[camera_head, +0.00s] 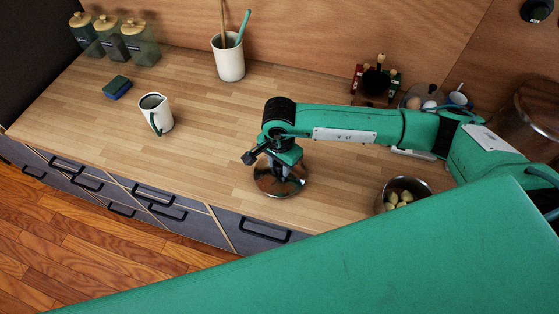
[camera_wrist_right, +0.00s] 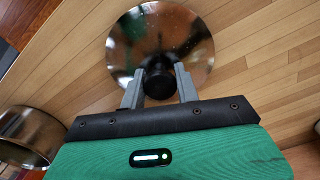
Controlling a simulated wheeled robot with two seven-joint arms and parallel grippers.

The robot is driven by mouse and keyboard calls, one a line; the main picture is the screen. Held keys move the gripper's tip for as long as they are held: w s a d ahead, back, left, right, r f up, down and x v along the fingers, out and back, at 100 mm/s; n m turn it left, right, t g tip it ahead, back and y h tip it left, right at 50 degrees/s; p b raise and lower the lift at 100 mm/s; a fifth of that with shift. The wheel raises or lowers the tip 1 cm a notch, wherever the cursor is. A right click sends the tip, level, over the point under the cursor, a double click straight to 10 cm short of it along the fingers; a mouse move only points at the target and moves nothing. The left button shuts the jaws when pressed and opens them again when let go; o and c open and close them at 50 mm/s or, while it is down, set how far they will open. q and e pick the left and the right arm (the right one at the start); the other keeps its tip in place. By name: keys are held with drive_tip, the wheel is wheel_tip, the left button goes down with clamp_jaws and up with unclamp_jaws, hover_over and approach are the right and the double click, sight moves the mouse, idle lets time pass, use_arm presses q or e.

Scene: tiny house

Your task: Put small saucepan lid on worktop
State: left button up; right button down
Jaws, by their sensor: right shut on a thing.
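The small saucepan lid (camera_head: 263,181) is round, shiny metal with a dark knob. In the head view it is low over the front part of the wooden worktop (camera_head: 215,150); I cannot tell whether it touches the surface. My right gripper (camera_head: 284,172) is above it, pointing down. In the right wrist view, the lid (camera_wrist_right: 160,35) lies ahead of my right gripper (camera_wrist_right: 159,88), whose fingers are shut on the dark knob (camera_wrist_right: 158,82). My left gripper is not in view.
An open metal saucepan (camera_head: 424,187) with pale yellowish pieces inside stands to the right. A white jug (camera_head: 156,112), a sponge (camera_head: 117,87), a utensil pot (camera_head: 229,62) and jars (camera_head: 140,45) are farther left and back. The worktop between jug and lid is clear. Drawers (camera_head: 180,212) run below the front edge.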

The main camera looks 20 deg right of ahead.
drive_tip(key=shift+f, duration=0.15)
drive_tip(key=shift+f+b, duration=0.2)
drive_tip(key=shift+b, duration=0.2)
drive_tip(key=c, duration=1)
unclamp_jaws()
drive_tip(key=shift+c, duration=0.2)
drive_tip(key=shift+r, duration=0.1)
